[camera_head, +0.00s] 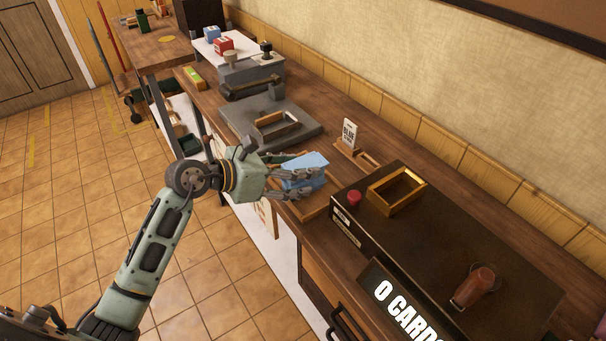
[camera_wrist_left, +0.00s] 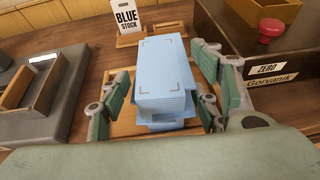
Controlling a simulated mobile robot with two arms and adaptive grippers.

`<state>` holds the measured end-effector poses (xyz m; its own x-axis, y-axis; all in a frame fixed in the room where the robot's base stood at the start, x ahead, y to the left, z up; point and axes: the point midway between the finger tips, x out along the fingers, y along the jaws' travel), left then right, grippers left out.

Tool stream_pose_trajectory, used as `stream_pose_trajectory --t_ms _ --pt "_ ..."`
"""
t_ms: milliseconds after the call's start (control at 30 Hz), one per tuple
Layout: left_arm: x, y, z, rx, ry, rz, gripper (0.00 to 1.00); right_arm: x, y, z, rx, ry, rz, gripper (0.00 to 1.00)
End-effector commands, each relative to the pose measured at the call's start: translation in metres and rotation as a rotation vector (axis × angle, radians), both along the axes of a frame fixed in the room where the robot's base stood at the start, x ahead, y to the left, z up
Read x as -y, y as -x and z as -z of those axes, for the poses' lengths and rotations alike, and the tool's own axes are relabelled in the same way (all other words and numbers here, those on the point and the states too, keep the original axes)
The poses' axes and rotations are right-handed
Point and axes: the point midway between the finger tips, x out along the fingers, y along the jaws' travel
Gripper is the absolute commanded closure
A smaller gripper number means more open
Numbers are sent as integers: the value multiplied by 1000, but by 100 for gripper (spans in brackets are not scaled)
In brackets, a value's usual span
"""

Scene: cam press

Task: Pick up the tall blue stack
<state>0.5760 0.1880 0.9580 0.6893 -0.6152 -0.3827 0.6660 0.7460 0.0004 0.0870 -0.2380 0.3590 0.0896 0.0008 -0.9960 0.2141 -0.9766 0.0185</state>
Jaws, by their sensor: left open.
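The tall blue stack (camera_head: 304,172) is a pile of light blue cards on a wooden tray (camera_head: 318,209) on the counter. In the left wrist view the blue stack (camera_wrist_left: 163,75) stands in the middle, with corner marks on its top. My left gripper (camera_head: 296,177) is open, with its fingers on either side of the stack. In the left wrist view the fingers of my left gripper (camera_wrist_left: 160,95) flank the stack, with a visible gap on the left side; contact on the right is unclear. The right gripper is not in view.
A "BLUE STOCK" sign (camera_head: 349,134) stands behind the tray. To the right is a dark machine (camera_head: 425,230) with a red button (camera_head: 354,197) and a wooden frame (camera_head: 396,190). A grey plate with a holder (camera_head: 270,122) lies to the left. The wall runs behind the counter.

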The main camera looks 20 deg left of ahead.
Motion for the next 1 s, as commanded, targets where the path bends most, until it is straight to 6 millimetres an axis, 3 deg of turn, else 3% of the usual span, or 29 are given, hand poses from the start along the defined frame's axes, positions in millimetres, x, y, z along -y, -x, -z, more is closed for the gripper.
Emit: stream_pose_trajectory --t_ms 667,1000 --pt "0 0 0 0 0 0 99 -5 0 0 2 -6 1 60" --pt "-1 0 -5 4 -1 0 99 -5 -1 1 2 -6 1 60"
